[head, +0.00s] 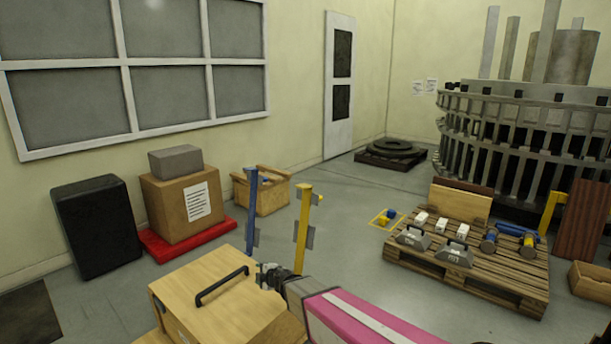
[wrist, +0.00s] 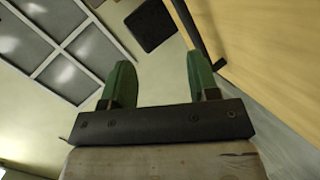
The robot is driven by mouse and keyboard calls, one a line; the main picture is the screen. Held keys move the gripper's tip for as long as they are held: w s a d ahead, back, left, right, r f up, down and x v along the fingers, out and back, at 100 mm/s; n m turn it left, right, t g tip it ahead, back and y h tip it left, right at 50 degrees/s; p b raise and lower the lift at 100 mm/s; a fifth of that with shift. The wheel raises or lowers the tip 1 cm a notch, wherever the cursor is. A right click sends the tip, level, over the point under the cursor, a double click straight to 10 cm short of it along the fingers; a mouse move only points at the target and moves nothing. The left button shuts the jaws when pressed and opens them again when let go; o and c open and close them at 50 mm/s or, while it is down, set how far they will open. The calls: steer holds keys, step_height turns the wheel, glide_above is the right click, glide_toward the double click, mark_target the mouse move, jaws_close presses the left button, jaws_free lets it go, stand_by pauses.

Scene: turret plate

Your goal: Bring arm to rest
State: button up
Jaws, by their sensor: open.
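My gripper (head: 268,274) is at the end of my pink and white arm in the head view, low in the middle, by the right side of a wooden box (head: 215,292) with a black handle (head: 222,286). In the wrist view my gripper (wrist: 160,85) shows two green fingers spread apart with nothing between them. The wooden box (wrist: 262,50) fills the right side of that view. Whether the gripper touches the box cannot be told.
A blue post (head: 252,210) and a yellow post (head: 302,228) stand just behind the gripper. A pallet (head: 480,280) with weights and tools lies at right. A black case (head: 97,228) and a cardboard box (head: 182,203) on a red base stand at left.

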steer(key=d+r+m+h, duration=0.3)
steer(key=d+m+h, duration=0.9)
steer(key=d, duration=1.4)
steer(key=s+d+m+g+y, duration=0.1)
steer(key=s+d+m+g, duration=0.4)
steer(key=s, duration=0.3)
steer(key=s+d+m+g+y, duration=0.2)
steer(key=s+d+m+g, duration=0.3)
steer(key=s, duration=0.4)
steer(key=shift+s+d, duration=0.2)
steer(key=shift+d, duration=0.15)
